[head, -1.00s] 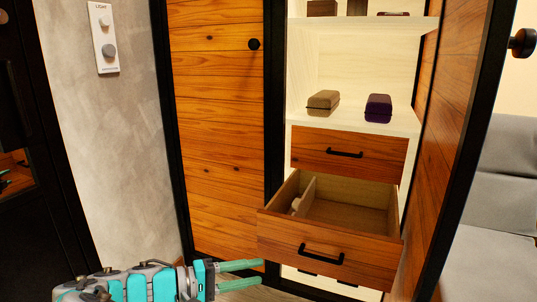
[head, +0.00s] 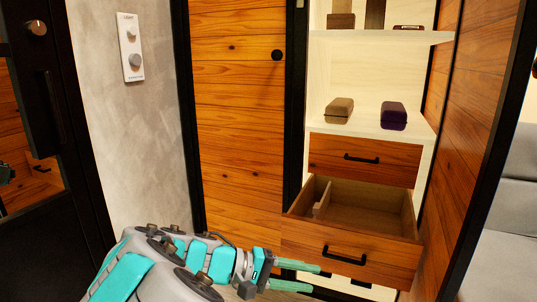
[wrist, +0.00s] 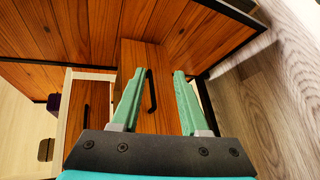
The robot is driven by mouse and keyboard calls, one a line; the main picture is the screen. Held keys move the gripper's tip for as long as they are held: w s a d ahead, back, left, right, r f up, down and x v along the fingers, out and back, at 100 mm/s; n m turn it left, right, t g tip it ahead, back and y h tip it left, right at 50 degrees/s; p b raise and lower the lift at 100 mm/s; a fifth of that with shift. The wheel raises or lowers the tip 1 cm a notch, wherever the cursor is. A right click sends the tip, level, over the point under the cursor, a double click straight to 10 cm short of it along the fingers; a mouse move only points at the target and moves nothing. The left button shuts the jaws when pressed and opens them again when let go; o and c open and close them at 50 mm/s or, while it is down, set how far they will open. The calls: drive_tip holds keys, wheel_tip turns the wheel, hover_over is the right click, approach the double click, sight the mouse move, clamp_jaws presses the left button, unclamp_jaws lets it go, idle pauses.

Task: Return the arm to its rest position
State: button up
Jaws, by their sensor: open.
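My gripper (head: 306,277) is at the lower middle of the head view, in front of the open lower drawer (head: 318,240). Its two teal fingers point right, stand apart and hold nothing. In the wrist view my gripper (wrist: 155,100) shows the same spread fingers, with the drawer front and its black handle (wrist: 151,92) beyond and partly between them. I cannot tell how far the fingers are from the drawer front. My arm comes in from the bottom left of the head view.
The closed upper drawer (head: 363,158) is above the open one. A tan box (head: 339,110) and a purple box (head: 394,115) stand on the shelf above. A closed wooden door (head: 238,120) is to the left, then a grey wall with a light switch panel (head: 131,48). A grey sofa (head: 500,235) is at right.

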drive_tip(key=s+d+r+m+g+y+p, duration=0.1)
drive_tip(key=s+d+m+g+y+p, duration=0.15)
drive_tip(key=s+d, duration=0.45)
drive_tip(key=s+d+r+m+g+y+p, duration=0.1)
drive_tip(key=s+d+r+g+y+p, duration=0.1)
drive_tip(key=s+d+y, duration=0.3)
drive_tip(key=s+a+y+p, duration=0.3)
drive_tip(key=s+y, duration=0.3)
drive_tip(key=s, duration=0.8)
drive_tip(key=shift+a+f+t+p, duration=0.35)
drive_tip(key=shift+a+f+t, duration=0.1)
drive_tip(key=shift+a, duration=0.2)
